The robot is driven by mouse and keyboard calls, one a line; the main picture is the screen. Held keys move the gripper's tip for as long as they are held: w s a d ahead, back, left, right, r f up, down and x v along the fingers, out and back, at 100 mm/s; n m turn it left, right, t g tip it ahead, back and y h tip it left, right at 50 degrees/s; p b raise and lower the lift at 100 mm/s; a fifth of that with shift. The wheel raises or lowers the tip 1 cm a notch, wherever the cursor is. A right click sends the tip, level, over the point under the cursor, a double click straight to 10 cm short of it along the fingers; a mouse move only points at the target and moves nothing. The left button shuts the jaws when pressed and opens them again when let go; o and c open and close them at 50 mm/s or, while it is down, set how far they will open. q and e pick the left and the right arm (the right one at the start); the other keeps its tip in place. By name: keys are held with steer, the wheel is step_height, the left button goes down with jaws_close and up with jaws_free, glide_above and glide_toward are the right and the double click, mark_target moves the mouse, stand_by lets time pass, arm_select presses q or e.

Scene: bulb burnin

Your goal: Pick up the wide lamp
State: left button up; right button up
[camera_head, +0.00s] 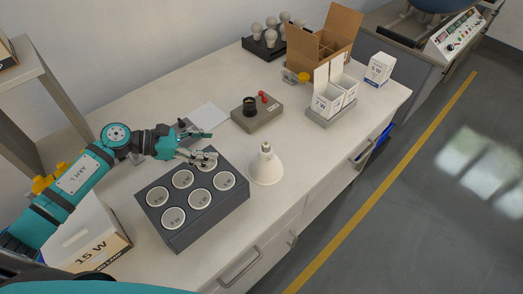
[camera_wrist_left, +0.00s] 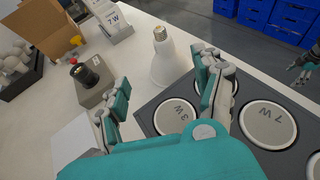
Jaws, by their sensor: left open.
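The wide lamp (camera_head: 266,168) is a white reflector bulb standing on its broad face, with its metal screw base up, on the white bench right of the dark socket block. It also shows in the left wrist view (camera_wrist_left: 170,64), beyond my fingers. My left gripper (camera_head: 208,147) is open and empty above the back edge of the block, left of the lamp and apart from it. In the left wrist view my left gripper (camera_wrist_left: 163,92) has its fingers spread wide. My right gripper (camera_wrist_left: 302,70) shows small at the right edge of that view; its jaw state is unclear.
The dark block (camera_head: 180,235) with several round, watt-marked wells lies under my left gripper. A grey test box (camera_head: 258,118) with a black socket stands behind the lamp. White 7 W cartons (camera_head: 328,98), an open cardboard box (camera_head: 335,30) and a 15 W box (camera_head: 95,255) stand around.

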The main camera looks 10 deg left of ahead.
arm_select(q)
glide_toward(262, 148)
steer(key=f, duration=0.1)
steer(key=x, duration=0.3)
steer(key=p+x, duration=0.1)
steer(key=x, duration=0.1)
steer(key=shift+w+d+f, duration=0.1)
steer(key=shift+w+f, duration=0.25)
steer(key=shift+f, duration=0.1)
steer(key=shift+w+d, duration=0.1)
steer(key=shift+d, duration=0.4)
steer(key=x, duration=0.3)
steer(key=shift+w+d+r+p, duration=0.15)
steer(key=shift+w+d+p, duration=0.15)
steer(key=shift+d, duration=0.05)
steer(key=shift+w+d, duration=0.2)
steer(key=shift+d, duration=0.2)
steer(key=shift+a, duration=0.1)
steer(key=shift+c, duration=1)
jaws_close()
